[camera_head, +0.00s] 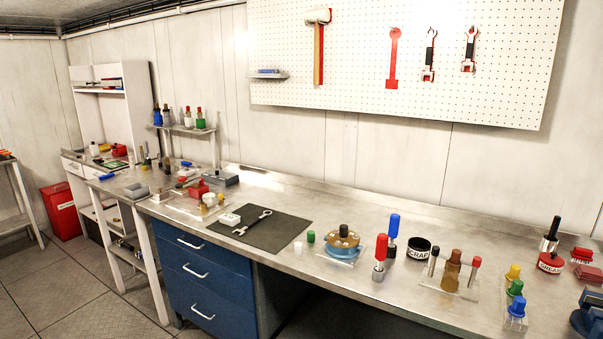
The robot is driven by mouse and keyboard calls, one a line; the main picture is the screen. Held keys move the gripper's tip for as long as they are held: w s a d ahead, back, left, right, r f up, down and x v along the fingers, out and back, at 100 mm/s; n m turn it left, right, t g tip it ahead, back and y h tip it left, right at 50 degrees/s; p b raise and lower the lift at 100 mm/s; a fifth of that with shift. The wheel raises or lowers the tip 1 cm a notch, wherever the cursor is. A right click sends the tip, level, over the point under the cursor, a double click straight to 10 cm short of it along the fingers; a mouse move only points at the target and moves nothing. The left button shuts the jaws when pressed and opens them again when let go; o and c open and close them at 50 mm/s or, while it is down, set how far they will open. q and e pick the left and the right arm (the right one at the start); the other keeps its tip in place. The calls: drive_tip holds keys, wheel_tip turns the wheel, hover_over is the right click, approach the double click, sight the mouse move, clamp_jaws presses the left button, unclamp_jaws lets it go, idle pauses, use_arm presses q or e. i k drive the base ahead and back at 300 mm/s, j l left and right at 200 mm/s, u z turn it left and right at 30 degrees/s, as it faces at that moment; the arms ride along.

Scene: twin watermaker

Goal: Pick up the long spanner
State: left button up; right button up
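A long silver spanner (252,222) lies flat on a dark grey mat (278,231) on the metal workbench. It lies at a slant, with one end toward the front left and the other toward the back right. Two shorter spanners hang on the white pegboard, one at the middle right (430,55) and one further right (469,50). A bare red spanner-shaped mark (393,58) shows to their left. Neither of my grippers is in view.
A round brass-and-blue part (342,243), a green cap (311,237) and red and blue-handled tools stand to the right. Blue drawers (205,270) are below the bench.

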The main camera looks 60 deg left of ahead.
sight(254, 221)
drive_tip(key=u, duration=2.15)
drive_tip(key=i+u, duration=0.15)
drive_tip(key=i+l, duration=0.05)
